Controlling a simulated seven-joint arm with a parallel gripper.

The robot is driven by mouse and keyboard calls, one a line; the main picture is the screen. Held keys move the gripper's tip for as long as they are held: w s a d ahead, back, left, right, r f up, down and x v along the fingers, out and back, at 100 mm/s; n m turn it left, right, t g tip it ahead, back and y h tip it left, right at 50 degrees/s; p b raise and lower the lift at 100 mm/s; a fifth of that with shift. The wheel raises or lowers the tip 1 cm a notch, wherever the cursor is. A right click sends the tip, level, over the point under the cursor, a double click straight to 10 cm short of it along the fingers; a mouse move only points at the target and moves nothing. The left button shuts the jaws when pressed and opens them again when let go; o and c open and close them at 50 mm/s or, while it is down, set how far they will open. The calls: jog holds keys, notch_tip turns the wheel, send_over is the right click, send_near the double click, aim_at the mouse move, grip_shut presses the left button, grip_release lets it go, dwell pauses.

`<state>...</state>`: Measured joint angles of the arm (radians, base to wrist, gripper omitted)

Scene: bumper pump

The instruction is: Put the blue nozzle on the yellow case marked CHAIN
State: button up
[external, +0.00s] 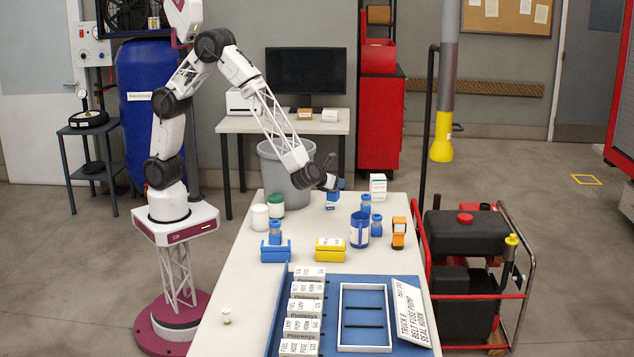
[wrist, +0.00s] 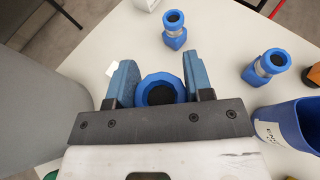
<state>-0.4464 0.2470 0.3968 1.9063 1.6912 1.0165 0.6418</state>
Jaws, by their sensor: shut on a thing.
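My gripper (wrist: 158,84) is shut on a blue nozzle, whose round dark-centred end (wrist: 160,91) shows between the two blue fingers in the wrist view. In the external view my gripper (external: 331,186) is over the far part of the white table, with the nozzle (external: 330,199) below the fingers. The yellow case (external: 330,255) sits on the table nearer the camera, apart from the gripper. It has a white label too small to read, and its top looks empty.
A blue case (external: 276,255) left of the yellow one has a blue nozzle (external: 275,230) on it. Two more nozzles (external: 366,203) (external: 376,225), a blue cup (external: 359,232) and an orange item (external: 398,234) stand right. A blue tray (external: 375,279) with labelled boxes lies in front.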

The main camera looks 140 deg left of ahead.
jog(key=w+d+m+t, duration=0.2)
jog(key=d, duration=1)
jog(key=w+d+r+m+t+h, duration=0.1)
jog(key=w+d+m+t, duration=0.1)
jog(key=d, duration=1)
jog(key=shift+w+d+m+t, duration=0.4)
jog(key=shift+w+t, duration=0.3)
jog(key=shift+w+a, duration=0.1)
jog(key=w+a, duration=0.2)
jog(key=w, duration=0.5)
jog(key=w+a+f, duration=0.1)
jog(key=w+a, duration=0.1)
jog(key=w, duration=0.6)
jog(key=shift+a+f, duration=0.25)
jog(key=shift+a, duration=0.1)
jog(key=shift+f, duration=1.8)
jog(key=shift+f, duration=0.1)
